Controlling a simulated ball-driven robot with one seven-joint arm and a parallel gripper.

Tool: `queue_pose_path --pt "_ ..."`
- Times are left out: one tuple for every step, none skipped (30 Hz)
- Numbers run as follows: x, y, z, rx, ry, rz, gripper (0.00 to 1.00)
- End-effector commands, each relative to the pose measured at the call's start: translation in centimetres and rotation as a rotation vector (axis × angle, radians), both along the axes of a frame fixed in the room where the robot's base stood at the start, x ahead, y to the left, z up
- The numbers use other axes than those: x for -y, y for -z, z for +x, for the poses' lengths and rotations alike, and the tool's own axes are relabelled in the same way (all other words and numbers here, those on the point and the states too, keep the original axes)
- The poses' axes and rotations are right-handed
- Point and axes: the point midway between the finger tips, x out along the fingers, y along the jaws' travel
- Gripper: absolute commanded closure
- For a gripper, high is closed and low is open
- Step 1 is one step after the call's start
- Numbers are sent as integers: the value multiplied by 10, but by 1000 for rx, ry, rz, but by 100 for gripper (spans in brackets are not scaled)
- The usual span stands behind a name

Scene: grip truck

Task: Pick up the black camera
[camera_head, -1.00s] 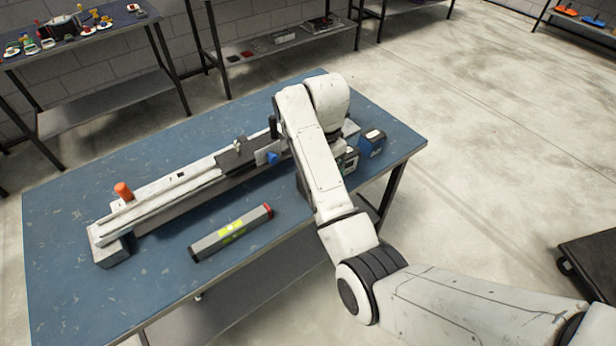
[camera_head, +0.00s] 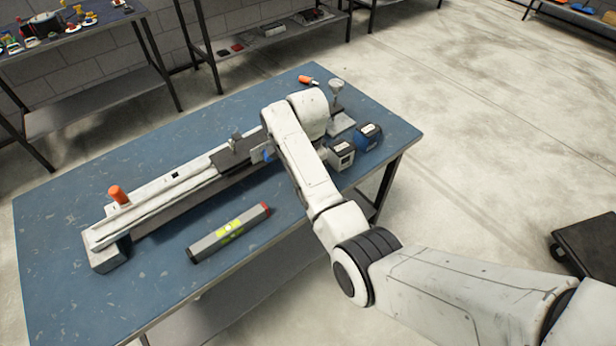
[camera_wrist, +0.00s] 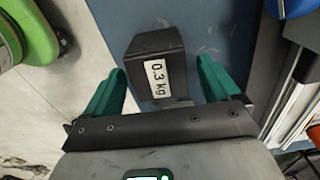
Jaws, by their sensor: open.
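I cannot clearly pick out a black camera in either view. In the wrist view a black box (camera_wrist: 155,65) with a white "0.3 kg" label stands beyond my gripper (camera_wrist: 160,72). The green fingers are open, one to each side of the box's near end; I cannot tell whether they touch it. In the head view a small dark box with a pale front (camera_head: 341,154) sits near the table's right end. I cannot tell if it is the labelled one.
On the blue table (camera_head: 60,215), a blue-and-black box (camera_head: 368,136), a funnel stand (camera_head: 336,90) and an orange item (camera_head: 308,81) stand near the right end. A long rail fixture (camera_head: 165,195) and a grey level (camera_head: 228,232) lie to the left.

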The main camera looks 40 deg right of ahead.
Motion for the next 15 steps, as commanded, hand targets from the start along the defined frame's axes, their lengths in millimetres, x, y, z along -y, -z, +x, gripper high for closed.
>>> queue_pose_path --pt "0 7 -1 -3 0 0 11" --pt "0 11 -1 -2 1 0 11" --pt "0 15 0 -1 1 0 11" --pt "0 17 -1 -1 1 1 11" --pt "0 19 -1 -1 1 1 11" --pt "0 21 0 0 1 1 11" --pt "0 21 0 1 1 1 11" --pt "0 22 0 1 1 1 11" --pt "0 22 0 1 1 1 11" --pt "0 22 0 2 1 1 11" --pt "0 22 0 2 1 1 11" --pt "0 22 0 1 1 1 11" --pt "0 22 0 1 1 1 11" --pt "0 22 0 1 0 1 14" --pt "0 22 0 1 0 1 17"
